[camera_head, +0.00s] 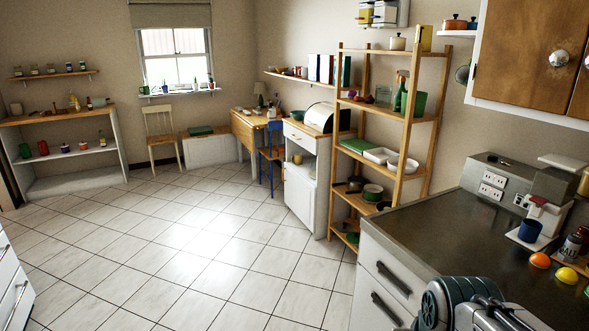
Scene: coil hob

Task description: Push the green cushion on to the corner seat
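A small flat green cushion (201,131) lies on a low white bench (209,151) with a wooden top, below the window at the far wall. This bench, near the room's corner, looks like the corner seat. The cushion is around the middle of its top; at this distance I cannot tell if it overhangs the edge. Parts of my arm, grey and ribbed, show at the bottom right by the counter, far from the cushion. My gripper's fingertips do not show.
The tiled floor (190,240) is clear toward the bench. A wooden chair (162,138) stands left of it, a wooden table (249,131) and blue chair (272,155) right. A wooden rack (338,150) and the near counter (440,225) line the right side.

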